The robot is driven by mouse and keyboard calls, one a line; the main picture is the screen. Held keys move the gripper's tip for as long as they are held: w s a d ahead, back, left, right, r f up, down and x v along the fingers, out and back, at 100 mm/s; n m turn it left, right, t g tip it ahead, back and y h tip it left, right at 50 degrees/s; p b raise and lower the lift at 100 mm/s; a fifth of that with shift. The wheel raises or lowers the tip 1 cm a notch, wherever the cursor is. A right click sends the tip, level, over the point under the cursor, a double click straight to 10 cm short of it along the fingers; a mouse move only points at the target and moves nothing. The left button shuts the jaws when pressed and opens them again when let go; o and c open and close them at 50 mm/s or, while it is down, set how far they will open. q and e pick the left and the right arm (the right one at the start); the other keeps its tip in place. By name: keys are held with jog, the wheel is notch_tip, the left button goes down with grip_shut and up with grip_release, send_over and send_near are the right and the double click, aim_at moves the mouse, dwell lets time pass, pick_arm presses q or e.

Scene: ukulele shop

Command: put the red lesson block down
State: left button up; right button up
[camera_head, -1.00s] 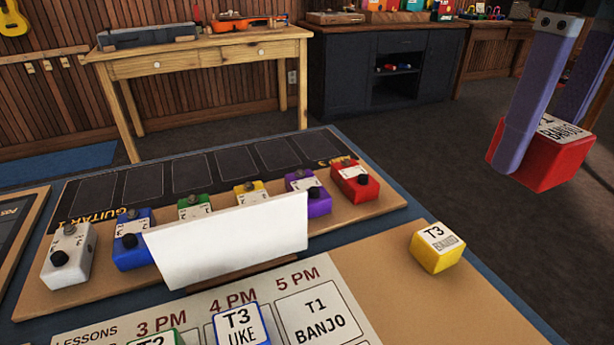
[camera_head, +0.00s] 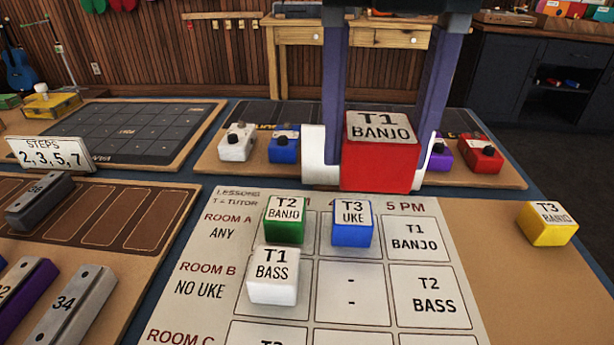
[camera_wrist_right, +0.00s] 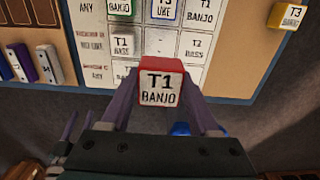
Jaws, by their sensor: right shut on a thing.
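The red lesson block (camera_head: 380,165), labelled T1 BANJO on top, is held between the two purple fingers of my right gripper (camera_head: 386,140). On the chart, a green block (camera_head: 285,220) and a blue block (camera_head: 352,222) are in the Room A row. A white block (camera_head: 272,275) is in Room B. Slim purple shapes left in the wrist view may be my left gripper; its state is unclear.
A yellow block (camera_head: 547,223) sits on bare brown board right of the chart. A STEPS card (camera_head: 52,153) and grey bars (camera_head: 72,308) are at left.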

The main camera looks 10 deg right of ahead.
send_over(352, 288)
notch_tip(352, 288, down, 12)
jog(key=shift+r+b, duration=0.1)
jog(key=shift+b, duration=0.35)
jog(key=shift+f+b, duration=0.35)
jog(key=shift+f, duration=1.8)
jog(key=shift+f, duration=0.1)
jog(key=o, duration=0.9)
jog(key=shift+f, duration=0.1)
jog(key=o, duration=0.5)
